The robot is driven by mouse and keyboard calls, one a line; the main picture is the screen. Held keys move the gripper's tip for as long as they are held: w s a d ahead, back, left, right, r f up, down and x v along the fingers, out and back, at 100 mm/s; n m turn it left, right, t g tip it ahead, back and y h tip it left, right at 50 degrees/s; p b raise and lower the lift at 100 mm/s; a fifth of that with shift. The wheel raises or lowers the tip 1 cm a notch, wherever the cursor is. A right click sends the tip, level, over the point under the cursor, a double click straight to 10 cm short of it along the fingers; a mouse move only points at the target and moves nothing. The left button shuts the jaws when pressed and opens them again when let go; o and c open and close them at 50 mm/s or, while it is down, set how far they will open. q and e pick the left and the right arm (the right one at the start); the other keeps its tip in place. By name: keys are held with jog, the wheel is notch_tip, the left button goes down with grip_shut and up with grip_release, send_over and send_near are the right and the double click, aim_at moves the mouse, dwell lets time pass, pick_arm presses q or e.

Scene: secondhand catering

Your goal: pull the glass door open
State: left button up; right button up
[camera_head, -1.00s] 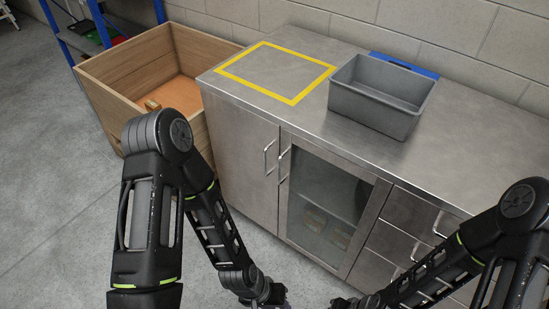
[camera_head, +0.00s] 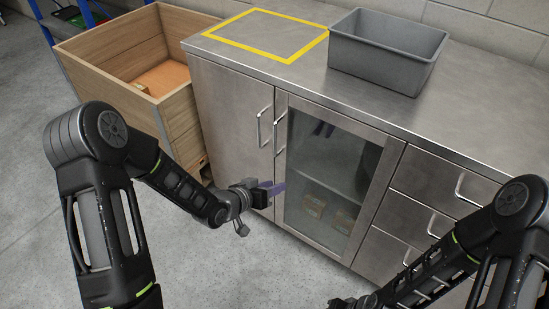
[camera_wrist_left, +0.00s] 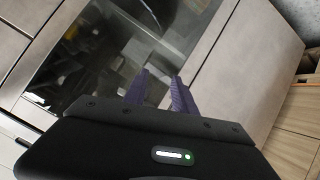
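The glass door (camera_head: 335,158) is a steel-framed pane in the front of a steel cabinet, and it looks closed. Its upright bar handle (camera_head: 279,134) is at the upper part of its left edge. My left gripper (camera_head: 278,190) is in front of the door's left edge, below the handle and not on it. In the left wrist view the two purple fingers (camera_wrist_left: 161,82) are apart with nothing between them, pointing at the glass door (camera_wrist_left: 105,45). My right arm comes in at the lower right; its fingers are out of the picture.
A solid door with its own handle (camera_head: 261,127) is left of the glass door, and several drawers (camera_head: 418,215) are right of it. A grey bin (camera_head: 385,55) stands on the worktop beside a yellow square (camera_head: 262,38). A wooden crate (camera_head: 120,82) stands left. The floor in front is clear.

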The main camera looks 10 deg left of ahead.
pick_arm(q)
jog(key=w+a+r+m+t+h+b, duration=0.4)
jog(key=w+a+r+m+b, duration=0.2)
jog(key=r+b, duration=0.2)
jog(key=shift+a+r+b, duration=0.2)
jog(key=shift+a+b, duration=0.15)
jog(key=shift+b, duration=0.3)
pick_arm(e)
notch_tip(320, 180, down, 13)
jog(key=shift+r, duration=0.15)
pick_arm(q)
jog(key=shift+w, duration=0.1)
jog(key=b, duration=0.1)
send_over(275, 153)
jog(key=shift+w+a+f, duration=0.1)
jog(key=shift+w, duration=0.2)
pick_arm(e)
jog(key=shift+w+d+f, duration=0.15)
jog(key=shift+w+f, duration=0.05)
jog(key=shift+f, duration=0.4)
pick_arm(q)
jog(key=shift+c, duration=0.4)
grip_shut()
